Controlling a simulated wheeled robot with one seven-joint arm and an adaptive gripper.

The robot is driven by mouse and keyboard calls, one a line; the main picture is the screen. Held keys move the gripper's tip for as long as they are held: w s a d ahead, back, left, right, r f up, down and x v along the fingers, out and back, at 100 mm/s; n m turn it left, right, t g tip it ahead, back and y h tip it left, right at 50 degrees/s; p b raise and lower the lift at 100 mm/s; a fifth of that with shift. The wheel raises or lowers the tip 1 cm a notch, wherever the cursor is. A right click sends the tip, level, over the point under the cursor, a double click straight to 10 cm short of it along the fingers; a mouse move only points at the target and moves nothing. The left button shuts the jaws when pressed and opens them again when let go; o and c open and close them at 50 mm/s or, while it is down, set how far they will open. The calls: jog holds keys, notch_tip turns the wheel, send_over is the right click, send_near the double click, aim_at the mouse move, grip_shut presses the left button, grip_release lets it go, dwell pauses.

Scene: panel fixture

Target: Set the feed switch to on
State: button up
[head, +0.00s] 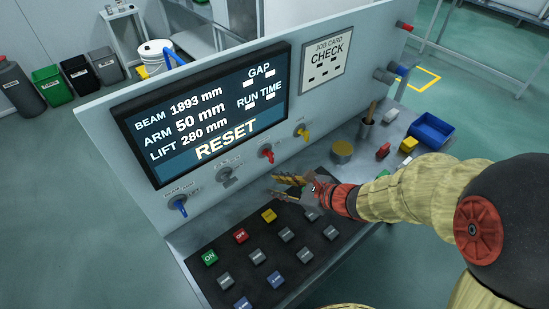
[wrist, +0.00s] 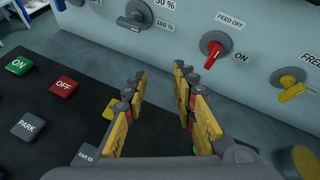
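The feed switch (wrist: 214,48) is a red lever on a grey round base on the upright panel. In the wrist view its lever points down and slightly left; the label FEED OFF is above it and ON is to its right. It also shows in the head view as a red lever (head: 267,155). My gripper (wrist: 161,82) is open and empty, its yellow-padded fingers apart. It is below and left of the feed switch in the wrist view, not touching it. In the head view my gripper (head: 284,187) is above the dark button board, in front of the panel.
A grey switch (wrist: 134,16) is left of the feed switch and a yellow switch (wrist: 291,88) is right. A blue switch (head: 179,206) is farther left. The button board (head: 262,235) lies below. A yellow-topped can (head: 342,150) and a blue bin (head: 433,130) stand to the right.

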aim_at(273, 157)
jog(key=w+d+r+m+t+h, duration=0.1)
jog(key=w+d+r+m+t, duration=0.1)
jog(key=w+d+m+t, duration=0.3)
jog(key=shift+w+a+f+m+g+h+b, duration=0.15)
jog(key=shift+w+a+f+g+b, duration=0.25)
jog(key=shift+w+a, duration=0.6)
jog(key=shift+w+a+f+m+g+h+b, duration=0.1)
jog(key=shift+w+a+f+g+b, duration=0.15)
jog(key=shift+w+a+f+b, duration=0.65)
jog(key=shift+w+a+f+m+g+h+b, duration=0.15)
jog(key=shift+w+a+g, duration=0.2)
jog(key=shift+w+a, duration=0.7)
jog(key=shift+w+d+r, duration=0.15)
jog(key=shift+w+d, duration=0.1)
jog(key=shift+d, duration=0.1)
jog(key=shift+c, duration=0.6)
grip_shut()
